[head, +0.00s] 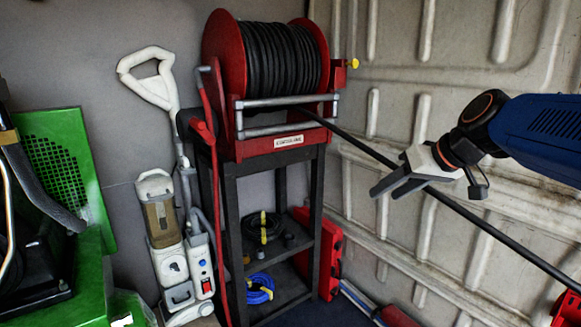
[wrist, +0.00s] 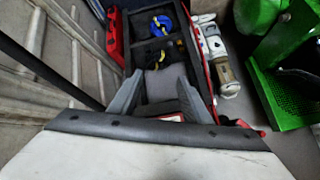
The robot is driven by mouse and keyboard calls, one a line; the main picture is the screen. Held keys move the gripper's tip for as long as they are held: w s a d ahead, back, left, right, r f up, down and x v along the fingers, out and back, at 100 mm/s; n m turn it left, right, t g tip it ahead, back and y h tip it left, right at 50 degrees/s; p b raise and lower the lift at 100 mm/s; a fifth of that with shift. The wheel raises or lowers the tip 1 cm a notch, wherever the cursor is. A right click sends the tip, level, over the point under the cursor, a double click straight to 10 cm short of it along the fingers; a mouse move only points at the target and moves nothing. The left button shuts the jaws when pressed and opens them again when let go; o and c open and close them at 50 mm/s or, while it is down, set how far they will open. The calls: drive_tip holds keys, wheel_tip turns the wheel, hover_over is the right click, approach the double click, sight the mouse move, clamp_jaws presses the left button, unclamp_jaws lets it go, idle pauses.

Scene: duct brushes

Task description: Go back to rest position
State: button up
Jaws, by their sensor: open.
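My gripper (head: 388,190) reaches in from the right in the head view, with its two grey fingers apart and pointing left and down. Nothing shows between the fingers in the wrist view (wrist: 158,92). A black hose (head: 505,237) runs from the reel down to the lower right and passes behind my gripper in the head view. In the wrist view the hose (wrist: 45,72) lies left of the fingers, apart from them.
A red hose reel (head: 224,55) stands on a dark shelf rack (head: 231,215) holding a blue coil (head: 260,289). A white vacuum cleaner (head: 160,210) and a green machine (head: 95,245) stand left. A ribbed wall (head: 395,45) is behind my arm. Red items lie low at right.

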drive_tip(key=s+d+f+m+g+h, duration=0.1)
drive_tip(key=s+d+f+h, duration=0.1)
drive_tip(key=s+f, duration=0.8)
drive_tip(key=s+d+f+m+g+h, duration=0.1)
drive_tip(key=s+d+f+h, duration=0.2)
drive_tip(key=s+f, duration=0.7)
drive_tip(key=shift+s+d+m, duration=0.4)
drive_tip(key=shift+s+d, duration=0.1)
drive_tip(key=shift+s, duration=0.6)
